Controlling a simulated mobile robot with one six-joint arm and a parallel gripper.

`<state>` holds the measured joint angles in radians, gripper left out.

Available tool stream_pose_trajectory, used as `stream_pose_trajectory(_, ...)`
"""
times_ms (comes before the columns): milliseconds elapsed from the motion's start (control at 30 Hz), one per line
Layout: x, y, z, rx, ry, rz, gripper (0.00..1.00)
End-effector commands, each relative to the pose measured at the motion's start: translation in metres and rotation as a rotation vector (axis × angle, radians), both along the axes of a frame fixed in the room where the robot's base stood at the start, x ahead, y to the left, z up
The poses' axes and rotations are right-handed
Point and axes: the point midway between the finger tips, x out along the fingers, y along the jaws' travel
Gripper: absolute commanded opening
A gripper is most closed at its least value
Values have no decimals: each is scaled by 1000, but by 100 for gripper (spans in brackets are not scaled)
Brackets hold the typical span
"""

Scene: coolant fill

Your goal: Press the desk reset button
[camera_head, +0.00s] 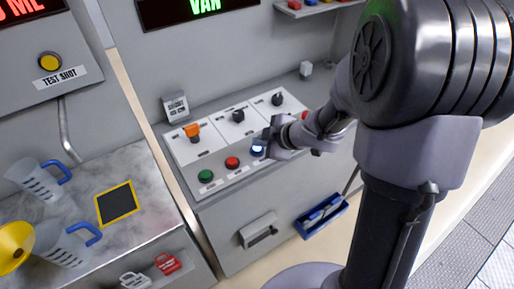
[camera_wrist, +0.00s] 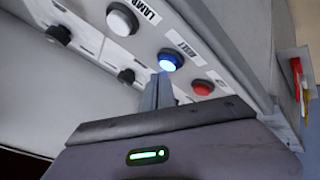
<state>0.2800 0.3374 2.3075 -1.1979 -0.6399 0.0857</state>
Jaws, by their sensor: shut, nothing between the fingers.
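A blue-lit button (camera_wrist: 171,60) sits on the desk panel in the wrist view, between a white button (camera_wrist: 122,20) labelled LAMP and a red button (camera_wrist: 203,88). The label beside the blue button is too blurred to read surely. In the head view the blue-lit button (camera_head: 258,150) is at the right of the red button (camera_head: 232,162) and green button (camera_head: 206,176). My gripper (camera_head: 265,143) is shut and empty. Its fingertips (camera_wrist: 160,78) are right by the blue button; I cannot tell whether they touch it. The white button is hidden in the head view.
Black knobs (camera_head: 238,115) and an orange switch (camera_head: 192,131) stand behind the buttons on the desk (camera_head: 217,188). A marble counter (camera_head: 140,168) with measuring jugs (camera_head: 38,178) and a yellow funnel (camera_head: 13,246) is at left. A blue holder (camera_head: 321,215) hangs on the desk front.

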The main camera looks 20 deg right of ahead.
Motion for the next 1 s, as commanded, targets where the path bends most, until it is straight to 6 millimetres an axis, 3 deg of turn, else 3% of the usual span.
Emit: stream_pose_trajectory(1000,0,0,-11,1,1,-1,0)
